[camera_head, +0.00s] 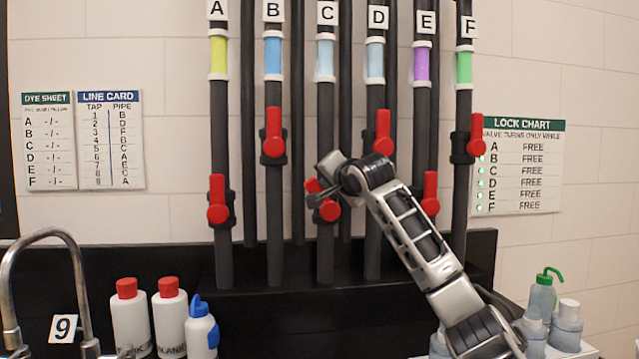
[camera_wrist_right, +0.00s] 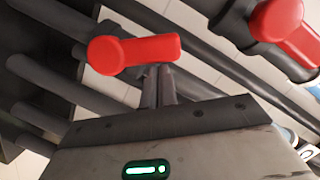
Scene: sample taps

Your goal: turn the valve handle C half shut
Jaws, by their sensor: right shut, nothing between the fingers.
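The red valve handle C (camera_head: 329,212) sits on the dark pipe under label C (camera_head: 327,13). Its lever leans up and to the left from its hub, and my gripper hides part of it. My right gripper (camera_head: 317,200) is shut and empty, with its fingertips at the lever. In the right wrist view the shut fingers (camera_wrist_right: 159,84) end against or just beside the red handle C (camera_wrist_right: 140,52); I cannot tell if they touch. My left gripper is not in view.
Red handle D (camera_head: 383,133) stands upright close by on the right; handle B (camera_head: 273,133) stands on the left. The lock chart (camera_head: 525,170) reads FREE for every valve. White bottles (camera_head: 130,315) and a tap (camera_head: 45,240) stand below left; more bottles (camera_head: 567,325) stand below right.

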